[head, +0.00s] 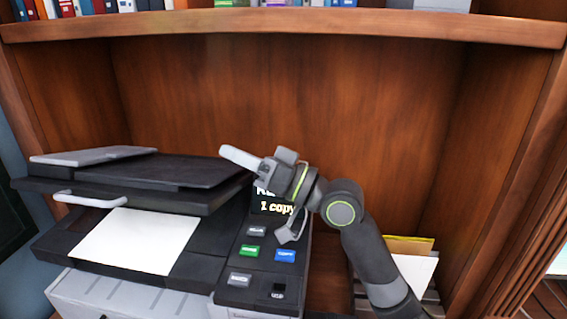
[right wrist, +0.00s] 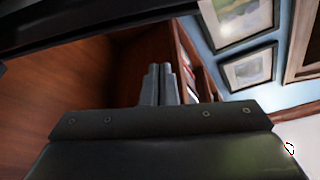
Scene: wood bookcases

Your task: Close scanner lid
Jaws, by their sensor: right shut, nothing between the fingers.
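The scanner lid (head: 190,171) is a dark, flat panel with a grey pad on top and a pale handle (head: 90,200) at its front edge. It is partly open, with a gap between it and the scanner bed (head: 190,268). A white sheet (head: 138,240) lies on the bed, its back part hidden under the lid. My right gripper (head: 228,154) is shut and empty, at the lid's right back corner, fingers pointing left. I cannot tell whether it touches the lid. Its fingers (right wrist: 160,84) also show in the right wrist view. My left gripper is not in view.
The control panel (head: 258,262) with buttons and a lit "1 copy" screen (head: 277,208) is right of the bed, partly behind my right arm. A tray with papers (head: 415,268) stands at right. A shelf with books (head: 300,28) is above. Bookcase walls enclose the back and right.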

